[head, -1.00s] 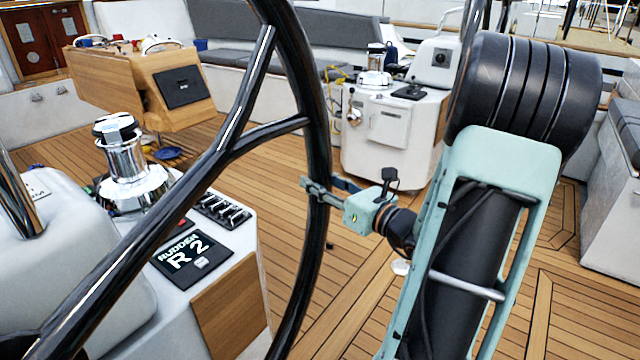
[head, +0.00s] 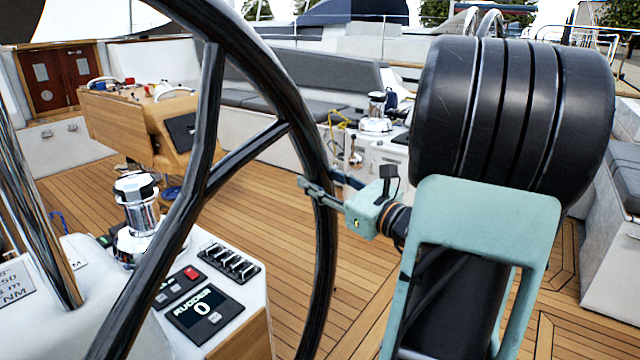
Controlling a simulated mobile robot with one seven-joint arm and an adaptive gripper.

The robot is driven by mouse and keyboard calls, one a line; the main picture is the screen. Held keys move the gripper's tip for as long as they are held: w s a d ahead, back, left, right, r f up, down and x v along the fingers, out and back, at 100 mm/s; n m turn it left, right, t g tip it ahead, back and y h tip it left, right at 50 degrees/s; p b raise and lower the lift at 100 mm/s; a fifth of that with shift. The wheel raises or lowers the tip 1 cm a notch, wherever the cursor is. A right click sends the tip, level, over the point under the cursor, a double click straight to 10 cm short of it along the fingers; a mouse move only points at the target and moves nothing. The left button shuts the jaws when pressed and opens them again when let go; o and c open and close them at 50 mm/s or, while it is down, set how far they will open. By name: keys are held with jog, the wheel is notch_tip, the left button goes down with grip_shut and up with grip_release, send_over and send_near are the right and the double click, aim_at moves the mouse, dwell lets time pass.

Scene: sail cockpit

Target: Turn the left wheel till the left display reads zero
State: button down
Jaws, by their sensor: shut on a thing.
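The left wheel (head: 208,150) is a large black rim with forked spokes, close in front of me in the head view. My gripper (head: 318,192) is teal with grey fingers, shut on the right side of the wheel's rim. The rim passes between the fingers and partly hides them. The left display (head: 203,308) is a black panel on the white console, lower left of the gripper. It reads "RUDDER 0". A wheel spoke passes just left of the display and leaves its figures clear.
A chrome winch (head: 138,210) stands on the white console beside a row of switches (head: 230,262). A wooden table (head: 125,125) stands farther back at left. Another white console (head: 378,155) with a winch is behind the gripper. Teak deck (head: 370,290) lies open between them.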

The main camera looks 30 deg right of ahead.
jog(key=c, duration=1.3)
grip_release()
jog(key=shift+f, duration=0.1)
jog(key=shift+o, duration=0.2)
jog(key=s+d, duration=0.2)
jog(key=s, duration=1)
jog(key=shift+f, duration=0.4)
jog(key=shift+w, duration=0.1)
